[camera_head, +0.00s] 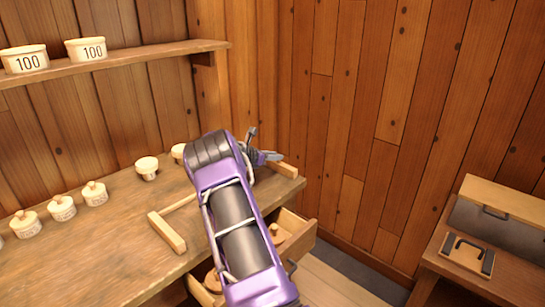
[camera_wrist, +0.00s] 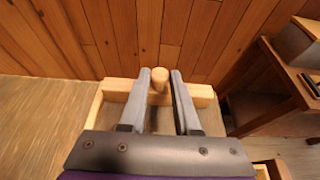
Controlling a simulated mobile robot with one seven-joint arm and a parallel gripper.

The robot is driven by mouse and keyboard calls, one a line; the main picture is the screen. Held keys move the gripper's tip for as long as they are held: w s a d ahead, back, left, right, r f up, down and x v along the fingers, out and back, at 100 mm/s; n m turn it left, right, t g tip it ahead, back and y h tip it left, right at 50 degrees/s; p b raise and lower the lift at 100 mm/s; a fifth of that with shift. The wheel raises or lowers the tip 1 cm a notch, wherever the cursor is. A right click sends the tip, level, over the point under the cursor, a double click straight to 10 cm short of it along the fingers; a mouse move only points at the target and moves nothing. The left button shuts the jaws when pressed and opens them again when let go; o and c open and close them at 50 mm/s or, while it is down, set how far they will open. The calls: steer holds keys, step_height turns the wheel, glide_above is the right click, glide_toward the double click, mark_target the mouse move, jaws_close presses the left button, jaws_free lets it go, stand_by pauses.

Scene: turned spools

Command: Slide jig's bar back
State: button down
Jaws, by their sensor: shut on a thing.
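The jig, a pale wooden frame, lies on the workbench; its near-left rail (camera_head: 167,232) shows left of my arm in the head view, and a wooden end (camera_head: 284,170) shows to the right. In the wrist view a pale crossbar (camera_wrist: 200,93) runs across beyond my fingers, with a round wooden peg (camera_wrist: 160,80) at its middle. My gripper (camera_wrist: 161,76) is shut on this peg, one grey finger on each side. In the head view my gripper (camera_head: 266,157) is at the bench's far right corner. My purple arm hides the jig's middle there.
The workbench (camera_head: 110,240) carries several white lidded pots (camera_head: 62,207) at left and small cups (camera_head: 147,168) behind. An open drawer (camera_head: 295,240) with wooden pieces juts out below. A shelf holds tubs marked 100 (camera_head: 86,49). A side table (camera_head: 490,290) stands at right.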

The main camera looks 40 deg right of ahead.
steer(key=shift+d+r, duration=0.2)
steer(key=c, duration=0.6)
jaws_free()
steer(key=shift+d+f, duration=0.1)
steer(key=v, duration=1.7)
steer(key=shift+a, duration=0.25)
